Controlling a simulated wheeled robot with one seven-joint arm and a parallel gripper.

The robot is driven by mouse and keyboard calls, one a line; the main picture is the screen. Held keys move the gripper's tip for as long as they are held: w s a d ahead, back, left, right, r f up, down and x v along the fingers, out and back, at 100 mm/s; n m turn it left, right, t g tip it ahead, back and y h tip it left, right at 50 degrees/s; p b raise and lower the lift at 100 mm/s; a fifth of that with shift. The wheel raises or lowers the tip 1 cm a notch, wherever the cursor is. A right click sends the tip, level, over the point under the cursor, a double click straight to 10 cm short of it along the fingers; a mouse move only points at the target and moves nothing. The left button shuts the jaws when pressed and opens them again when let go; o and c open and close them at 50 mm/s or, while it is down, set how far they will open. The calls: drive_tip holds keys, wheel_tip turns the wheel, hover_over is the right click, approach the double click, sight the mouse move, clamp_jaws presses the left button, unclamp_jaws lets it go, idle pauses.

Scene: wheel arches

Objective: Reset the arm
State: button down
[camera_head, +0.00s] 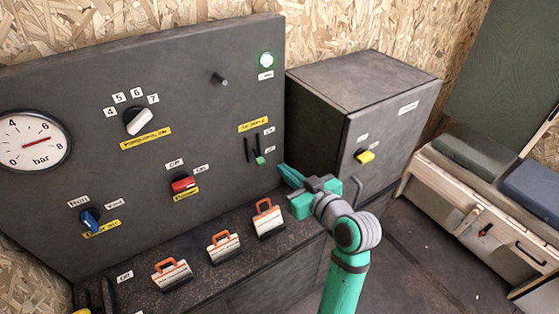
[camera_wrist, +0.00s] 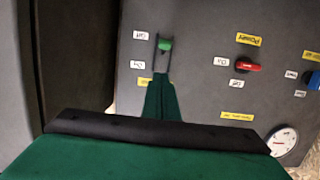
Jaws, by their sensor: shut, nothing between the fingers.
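My green arm rises at the lower middle of the head view, and my gripper (camera_head: 283,169) points left toward the dark control panel (camera_head: 215,115). Its fingers are shut with nothing between them. The fingertips are just right of a green-tipped slide lever (camera_head: 260,160), which sits at the low part of its slot. In the wrist view, the closed fingers (camera_wrist: 161,78) point at the panel, just below the green lever (camera_wrist: 165,44) in that picture. Whether they touch the panel or lever I cannot tell; a small gap seems to show.
Orange-handled latches (camera_head: 223,246) line the ledge below. A grey cabinet (camera_head: 335,90) stands close behind my gripper.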

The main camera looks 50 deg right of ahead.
drive_tip(key=shift+s+a+f, duration=0.15)
drive_tip(key=shift+s+a, duration=0.1)
drive_tip(key=shift+s, duration=0.3)
drive_tip(key=a+f+m+g, duration=0.1)
drive_tip(key=a+f+m, duration=0.2)
drive_tip(key=a+f, duration=1.85)
drive_tip(key=s+a+f+n+y, duration=0.1)
drive_tip(key=s+a, duration=0.3)
drive_tip(key=a, duration=0.2)
drive_tip(key=s+a+f+n, duration=0.1)
drive_tip(key=s+a, duration=0.3)
drive_tip(key=a, duration=0.3)
drive_tip(key=s+a+r+n+y, duration=0.1)
drive_tip(key=s+a+n, duration=0.1)
drive_tip(key=s+a, duration=0.2)
drive_tip(key=s+a+r+n+t+y, duration=0.1)
drive_tip(key=s+a+r+n+y, duration=0.1)
drive_tip(key=s, duration=0.7)
drive_tip(key=shift+a+r+y, duration=0.2)
drive_tip(key=shift+a+y, duration=0.1)
drive_tip(key=shift+a, duration=0.6)
